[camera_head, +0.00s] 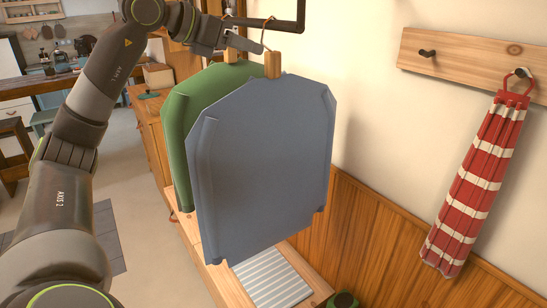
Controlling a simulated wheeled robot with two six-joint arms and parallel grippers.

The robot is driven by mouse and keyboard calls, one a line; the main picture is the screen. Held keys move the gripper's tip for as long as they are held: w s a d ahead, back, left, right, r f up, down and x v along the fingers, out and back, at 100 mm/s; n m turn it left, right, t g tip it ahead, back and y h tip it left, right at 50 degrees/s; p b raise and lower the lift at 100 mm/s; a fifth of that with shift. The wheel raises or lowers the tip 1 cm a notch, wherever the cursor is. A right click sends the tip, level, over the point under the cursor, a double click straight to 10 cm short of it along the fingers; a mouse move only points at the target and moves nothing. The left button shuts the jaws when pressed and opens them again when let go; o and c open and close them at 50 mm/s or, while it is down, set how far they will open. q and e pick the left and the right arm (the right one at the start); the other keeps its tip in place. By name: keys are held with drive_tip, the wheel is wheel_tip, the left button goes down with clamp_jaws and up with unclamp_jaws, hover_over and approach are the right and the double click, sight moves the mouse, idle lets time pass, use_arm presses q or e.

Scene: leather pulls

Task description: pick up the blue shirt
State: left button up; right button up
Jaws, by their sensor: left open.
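The blue shirt (265,165) hangs from a hook on the dark rail, by a wooden hanger neck (272,66). It is stiff and flat and faces me. A green shirt (180,135) hangs just behind it to the left, partly hidden by it. My left gripper (252,42) is open beside the hook and hanger neck, just above the blue shirt. I cannot tell whether its fingers touch the hook. My right gripper is not in view.
A dark rail (300,15) holds the hangers. A striped red and white umbrella (478,185) hangs from a wooden peg board (465,62) at right. Open floor lies at left.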

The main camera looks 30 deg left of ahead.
sight(269, 51)
use_arm(q)
drive_tip(key=shift+p+x, duration=0.4)
drive_tip(key=shift+x, duration=0.8)
drive_tip(key=shift+w+d+p, duration=0.2)
drive_tip(key=shift+w+p, duration=0.1)
drive_tip(key=shift+p, duration=0.05)
drive_tip(key=p+x, duration=0.3)
drive_tip(key=x, duration=0.1)
drive_tip(key=shift+r, duration=0.15)
drive_tip(key=shift+w+d+f, duration=0.2)
drive_tip(key=shift+w+f, duration=0.05)
drive_tip(key=shift+w, duration=0.05)
drive_tip(key=shift+c, duration=0.6)
clamp_jaws()
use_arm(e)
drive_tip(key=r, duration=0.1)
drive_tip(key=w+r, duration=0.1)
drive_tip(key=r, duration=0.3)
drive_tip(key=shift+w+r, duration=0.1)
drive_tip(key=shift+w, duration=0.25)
